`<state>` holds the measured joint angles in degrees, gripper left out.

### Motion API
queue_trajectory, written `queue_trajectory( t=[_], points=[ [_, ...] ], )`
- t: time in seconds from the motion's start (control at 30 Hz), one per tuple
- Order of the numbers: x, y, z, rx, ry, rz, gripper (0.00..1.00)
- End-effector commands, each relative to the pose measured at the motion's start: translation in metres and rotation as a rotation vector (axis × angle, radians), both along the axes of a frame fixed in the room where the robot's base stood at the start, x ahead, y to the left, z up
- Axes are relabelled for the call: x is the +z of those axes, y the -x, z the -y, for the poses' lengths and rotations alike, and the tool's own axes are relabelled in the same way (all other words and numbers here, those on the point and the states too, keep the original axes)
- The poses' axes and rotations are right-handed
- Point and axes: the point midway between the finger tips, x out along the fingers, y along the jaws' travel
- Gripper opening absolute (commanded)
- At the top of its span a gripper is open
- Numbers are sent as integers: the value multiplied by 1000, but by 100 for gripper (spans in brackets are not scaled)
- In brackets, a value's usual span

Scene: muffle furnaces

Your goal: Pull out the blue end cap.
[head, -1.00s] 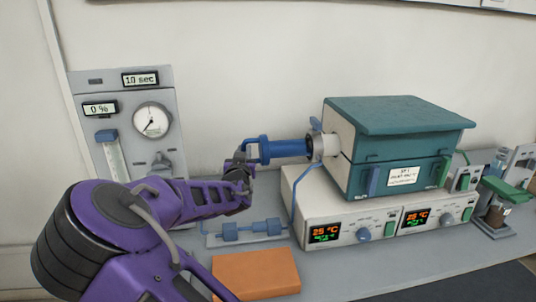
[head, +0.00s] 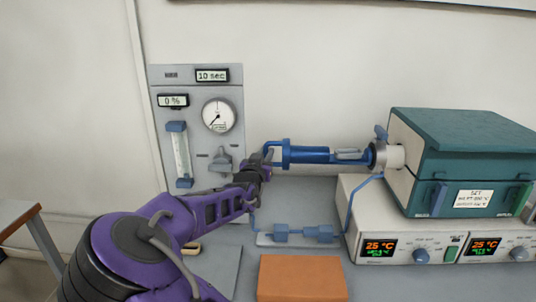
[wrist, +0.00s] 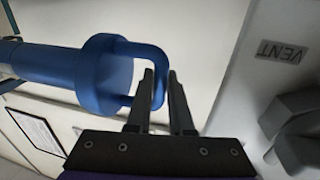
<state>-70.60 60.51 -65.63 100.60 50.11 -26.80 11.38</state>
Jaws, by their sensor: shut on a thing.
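The blue end cap (head: 307,155) is a cylinder with a flange and a looped handle at its left end. It lies level, to the left of the furnace's tube port (head: 393,157). My gripper (head: 266,170) is at the cap's left end, shut on the looped handle. In the wrist view, the two dark fingers (wrist: 162,88) straddle the handle of the blue cap (wrist: 95,72). The head view does not show the fingertips clearly.
The teal-topped furnace (head: 470,135) stands on a white control unit (head: 400,225) at right. A gas panel (head: 196,110) stands behind my arm. Blue tubing fittings (head: 303,233) and an orange block (head: 302,278) lie in front. Clear wall is behind the cap.

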Motion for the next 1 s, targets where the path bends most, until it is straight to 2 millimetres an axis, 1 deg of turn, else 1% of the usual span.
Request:
queue_trajectory(
  t=[0.07, 0.1, 0.17, 0.2, 0.27, 0.53, 0.67, 0.77, 0.87, 1.0],
  points=[
    [0, 0, 0, 1, 0, 0, 0],
    [0, 0, 0, 1, 0, 0, 21],
    [0, 0, 0, 1, 0, 1, 32],
    [0, 0, 0, 1, 0, 1, 39],
    [0, 0, 0, 0, 0, 1, 50],
    [0, 0, 0, 0, 0, 1, 50],
    [1, 7, -2, 1, -1, 1, 50],
    [1, 22, -5, 1, -1, -1, 50],
    [1, 43, -10, 3, -1, -1, 50],
    [1, 77, -17, 3, -1, -2, 50]
  ],
)
